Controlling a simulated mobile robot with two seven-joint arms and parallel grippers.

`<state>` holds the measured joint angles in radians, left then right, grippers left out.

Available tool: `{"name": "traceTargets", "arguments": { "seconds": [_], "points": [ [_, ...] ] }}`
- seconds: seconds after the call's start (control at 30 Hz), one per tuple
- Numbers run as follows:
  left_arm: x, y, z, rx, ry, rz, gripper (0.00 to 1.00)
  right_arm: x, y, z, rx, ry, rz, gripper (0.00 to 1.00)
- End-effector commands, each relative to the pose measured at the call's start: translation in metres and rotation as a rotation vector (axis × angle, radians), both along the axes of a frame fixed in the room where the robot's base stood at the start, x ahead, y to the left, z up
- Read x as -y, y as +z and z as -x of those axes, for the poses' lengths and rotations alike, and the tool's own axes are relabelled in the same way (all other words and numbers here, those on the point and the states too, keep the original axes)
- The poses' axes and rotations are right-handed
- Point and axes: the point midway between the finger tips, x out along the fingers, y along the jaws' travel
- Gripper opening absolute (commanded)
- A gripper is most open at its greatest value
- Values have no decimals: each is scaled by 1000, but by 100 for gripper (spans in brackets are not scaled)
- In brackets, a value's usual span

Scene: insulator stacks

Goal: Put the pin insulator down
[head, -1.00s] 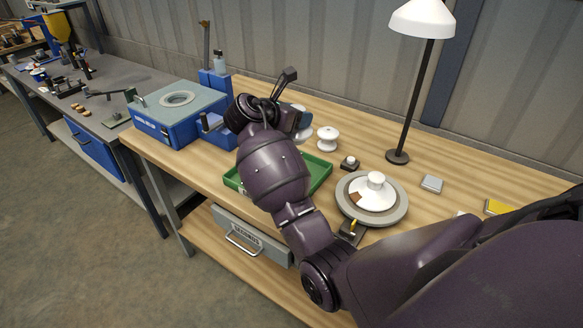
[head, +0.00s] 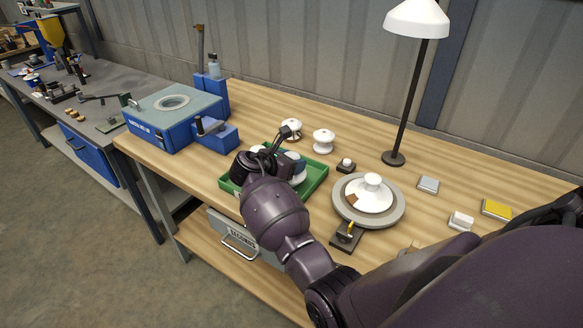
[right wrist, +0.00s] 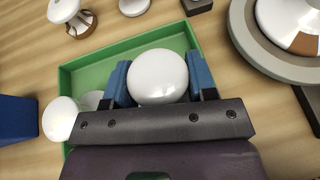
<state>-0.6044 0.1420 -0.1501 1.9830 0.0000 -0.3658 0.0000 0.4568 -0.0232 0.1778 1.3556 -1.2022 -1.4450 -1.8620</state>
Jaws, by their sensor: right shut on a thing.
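My right gripper (head: 290,160) is over the green tray (head: 318,184), partly hidden by its own wrist in the head view. In the right wrist view its blue fingers are shut on a white, round-topped pin insulator (right wrist: 158,76). The insulator is low over the tray's inside (right wrist: 95,72); I cannot tell whether it touches the tray floor. Another white insulator (right wrist: 62,120) is at the tray's left side, partly hidden by the gripper. My left gripper is not in view.
Two white insulators, one with brown (head: 291,128) and one plain (head: 323,140), stand behind the tray. A grey turntable (head: 395,210) bearing a white insulator is to the right. A blue machine (head: 172,118) stands left. A lamp (head: 401,110) rises at the back.

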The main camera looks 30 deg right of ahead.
Motion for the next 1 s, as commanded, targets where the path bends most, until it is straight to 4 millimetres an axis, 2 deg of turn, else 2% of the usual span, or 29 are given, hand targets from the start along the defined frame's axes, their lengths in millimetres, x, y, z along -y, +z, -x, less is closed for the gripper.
{"name": "traceTargets", "arguments": {
  "seconds": [0.17,0.53,0.57,0.7,0.73,1.0],
  "points": [
    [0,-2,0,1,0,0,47,0,-19,-1,3,0,2,7],
    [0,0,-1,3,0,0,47,0,-21,-1,3,1,1,7],
    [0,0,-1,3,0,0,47,0,-23,0,0,1,0,53],
    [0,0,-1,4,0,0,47,0,-23,0,0,1,0,75],
    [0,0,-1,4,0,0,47,0,-23,0,0,1,0,77],
    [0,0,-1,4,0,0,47,0,-22,0,1,1,0,77]
  ]
}}
